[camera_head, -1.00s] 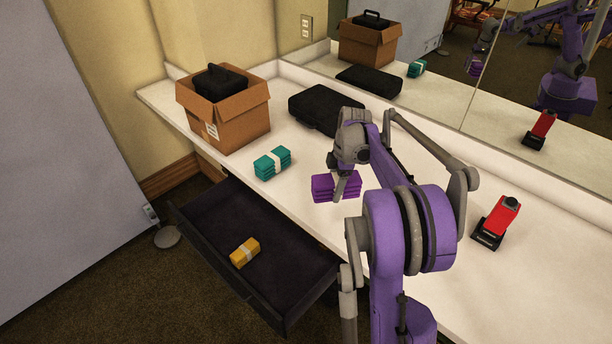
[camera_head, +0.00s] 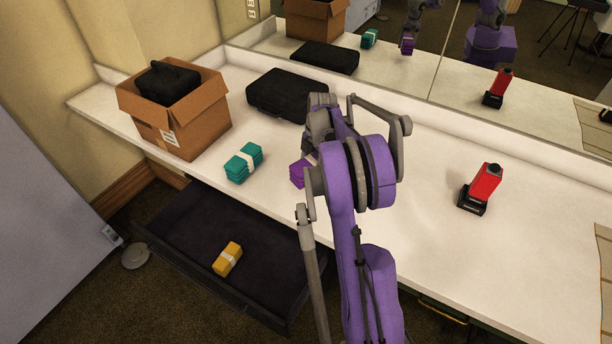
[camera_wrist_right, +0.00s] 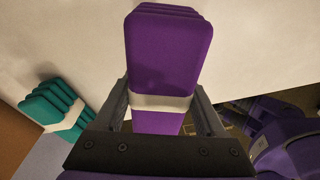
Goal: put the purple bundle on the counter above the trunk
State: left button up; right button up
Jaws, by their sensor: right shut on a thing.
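My right gripper (camera_wrist_right: 161,100) is shut on the purple bundle (camera_wrist_right: 168,50), with a finger on each side of its pale band in the wrist view. In the head view the purple bundle (camera_head: 299,174) shows partly behind my arm, right of the teal bundle; my arm hides the fingers there. The mirror shows it hanging under the gripper, seemingly above the counter (camera_head: 410,190). A dark green thing with a gold handle (camera_head: 443,308), possibly the trunk, shows partly under the counter's front edge. My left gripper is not in view.
A teal bundle (camera_head: 244,163), a black case (camera_head: 287,95), a cardboard box (camera_head: 190,128) and a red-and-black device (camera_head: 481,189) stand on the counter. An open drawer (camera_head: 190,215) holds a yellow bundle (camera_head: 228,259). The counter between my arm and the red device is clear.

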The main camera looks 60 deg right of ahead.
jog(key=shift+w+f, duration=0.15)
jog(key=shift+f, duration=1.95)
jog(key=shift+f, duration=0.1)
jog(key=o, duration=1.6)
jog(key=shift+c, duration=0.2)
jog(key=r, duration=0.4)
jog(key=d+r, duration=0.1)
jog(key=r, duration=0.7)
jog(key=shift+s+d+r, duration=0.1)
jog(key=shift+s+d, duration=0.2)
jog(key=w+a+r+m+t+h, duration=0.1)
jog(key=a+m, duration=0.2)
jog(key=a, duration=0.9)
jog(key=a+r+m+h, duration=0.1)
jog(key=a+r+m, duration=0.15)
jog(key=a, duration=0.85)
jog(key=s+a+f+m+t, duration=0.2)
jog(key=s+a+f+m, duration=0.1)
jog(key=a, duration=0.6)
jog(key=s+a+f+m+t, duration=0.1)
jog(key=s+a+f+m, duration=0.2)
jog(key=s+a+m, duration=0.3)
jog(key=s+a, duration=0.1)
jog(key=a, duration=0.2)
jog(key=shift+s+t, duration=0.3)
jog(key=shift+t, duration=0.1)
